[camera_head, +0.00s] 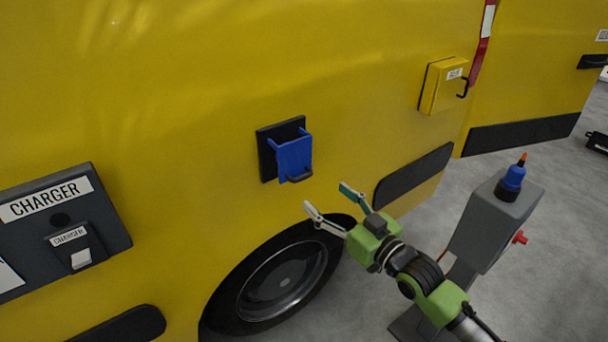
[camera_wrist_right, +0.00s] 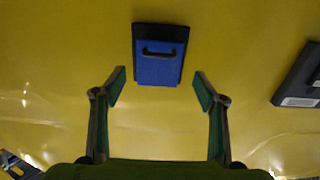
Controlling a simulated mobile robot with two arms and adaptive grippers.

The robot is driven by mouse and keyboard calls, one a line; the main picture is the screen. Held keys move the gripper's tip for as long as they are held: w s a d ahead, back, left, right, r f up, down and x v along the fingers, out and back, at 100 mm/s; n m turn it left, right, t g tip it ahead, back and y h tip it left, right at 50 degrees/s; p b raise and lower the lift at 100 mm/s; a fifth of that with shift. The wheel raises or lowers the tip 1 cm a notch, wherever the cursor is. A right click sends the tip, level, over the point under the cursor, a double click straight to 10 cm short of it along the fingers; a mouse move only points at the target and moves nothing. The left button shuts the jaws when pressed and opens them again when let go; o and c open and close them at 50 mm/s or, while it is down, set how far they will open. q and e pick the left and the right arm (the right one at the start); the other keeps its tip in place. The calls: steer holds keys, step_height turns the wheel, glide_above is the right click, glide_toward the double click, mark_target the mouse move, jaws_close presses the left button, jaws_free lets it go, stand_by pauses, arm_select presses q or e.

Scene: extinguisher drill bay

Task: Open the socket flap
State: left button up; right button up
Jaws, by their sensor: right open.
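The socket flap (camera_head: 294,158) is a blue plate with a dark handle at its lower edge. It hangs down in front of a black square mount (camera_head: 267,157) on the yellow vehicle side, and no socket opening shows. My right gripper (camera_head: 327,198) is open and empty, below and to the right of the flap, apart from it. In the right wrist view the flap (camera_wrist_right: 158,69) lies ahead, between and beyond the open fingers, with its handle toward the top of the picture. My left gripper is not in view.
A wheel (camera_head: 283,281) is below the flap. A dark charger panel (camera_head: 111,206) is at the left. A yellow box (camera_head: 438,92) with a black handle is at the upper right. A grey post (camera_head: 487,224) carrying a blue plug (camera_head: 511,180) stands right of my right arm.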

mark_target(303, 178)
steer(key=x, duration=1)
steer(key=shift+w+a+f+p, duration=0.15)
steer(key=shift+w+p, duration=0.1)
steer(key=shift+p, duration=0.15)
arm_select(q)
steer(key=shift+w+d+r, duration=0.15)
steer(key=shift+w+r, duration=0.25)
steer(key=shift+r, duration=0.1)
